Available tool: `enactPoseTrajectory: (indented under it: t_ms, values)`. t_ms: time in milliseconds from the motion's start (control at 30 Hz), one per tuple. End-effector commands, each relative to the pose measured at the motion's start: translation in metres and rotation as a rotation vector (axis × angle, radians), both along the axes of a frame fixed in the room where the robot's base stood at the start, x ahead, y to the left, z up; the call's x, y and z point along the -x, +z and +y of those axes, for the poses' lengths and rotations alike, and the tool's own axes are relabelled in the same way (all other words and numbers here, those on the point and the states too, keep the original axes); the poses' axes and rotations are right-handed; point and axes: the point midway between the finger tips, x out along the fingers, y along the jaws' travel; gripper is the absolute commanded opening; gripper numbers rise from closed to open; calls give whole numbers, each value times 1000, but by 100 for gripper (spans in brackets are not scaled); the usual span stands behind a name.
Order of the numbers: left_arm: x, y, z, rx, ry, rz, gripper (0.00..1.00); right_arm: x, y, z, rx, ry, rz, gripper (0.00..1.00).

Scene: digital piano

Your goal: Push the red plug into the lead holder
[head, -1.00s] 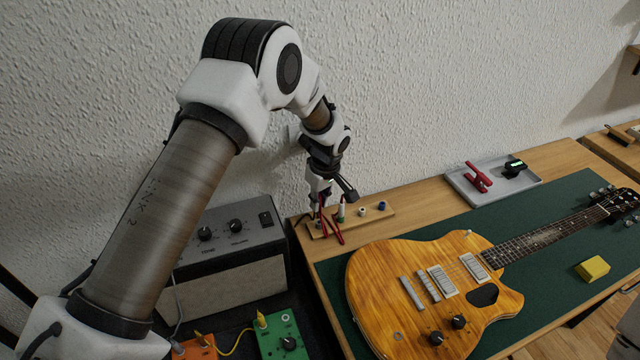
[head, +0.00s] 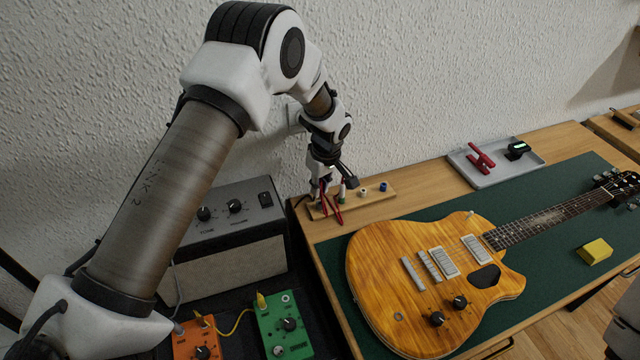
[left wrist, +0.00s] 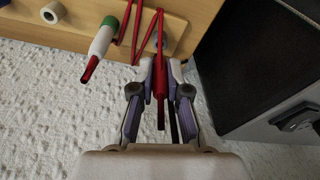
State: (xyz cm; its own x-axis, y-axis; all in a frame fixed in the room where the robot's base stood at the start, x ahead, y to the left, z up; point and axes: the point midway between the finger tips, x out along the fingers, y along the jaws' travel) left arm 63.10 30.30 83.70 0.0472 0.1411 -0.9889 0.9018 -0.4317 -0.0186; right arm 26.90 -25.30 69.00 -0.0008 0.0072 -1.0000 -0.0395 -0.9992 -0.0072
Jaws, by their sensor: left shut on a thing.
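My left gripper (head: 321,186) is shut on the red plug (left wrist: 160,85), which sits between the fingertips in the left wrist view. The gripper is at the left end of the wooden lead holder (head: 375,197). The plug's far end reaches over the holder board (left wrist: 190,12); I cannot tell how deep it sits in a hole. A red lead (head: 339,213) loops beside it and also shows in the left wrist view (left wrist: 137,30). A white plug with a red tip (left wrist: 100,43) stands at a green ring next to it.
A white ring (head: 363,191) and a blue ring (head: 384,186) on the holder are empty. A grey amplifier (head: 232,235) stands close on the left. An orange electric guitar (head: 400,265) lies in front on a green mat (head: 560,200). The wall is close behind.

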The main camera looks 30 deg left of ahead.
Motion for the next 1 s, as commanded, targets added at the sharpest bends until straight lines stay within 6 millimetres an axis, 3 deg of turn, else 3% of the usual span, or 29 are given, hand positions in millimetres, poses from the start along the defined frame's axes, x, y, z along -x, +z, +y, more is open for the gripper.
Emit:
enactPoseTrajectory:
  t_ms: [1000]
  values:
    - [0,-11,0,0,0,0,0,0,-6,0,0,0,0,53]
